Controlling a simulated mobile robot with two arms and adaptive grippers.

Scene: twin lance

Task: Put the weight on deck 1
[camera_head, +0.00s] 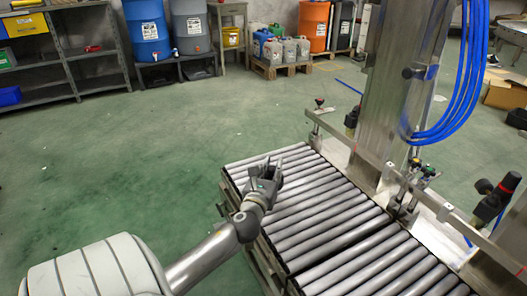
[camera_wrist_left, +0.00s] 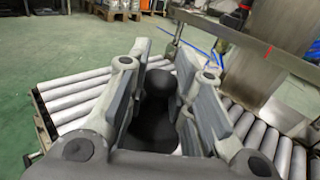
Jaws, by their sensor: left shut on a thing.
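My left gripper (camera_head: 274,176) is over the left side of the far roller section (camera_head: 310,205). In the left wrist view the fingers (camera_wrist_left: 165,80) are shut on a dark grey weight (camera_wrist_left: 158,110) with a rounded knob on top. The weight is mostly hidden by the fingers in the head view. I cannot tell whether its base touches the rollers. A near roller section (camera_head: 385,265) adjoins the far one. No label shows which section is deck 1. My right gripper is not in view.
A steel column (camera_head: 392,100) with blue hoses (camera_head: 465,90) stands right of the rollers. A metal rail (camera_head: 400,180) with clamps runs along that side. Green floor (camera_head: 130,160) is open on the left. Shelves (camera_head: 75,60) and drums (camera_head: 147,30) stand at the back.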

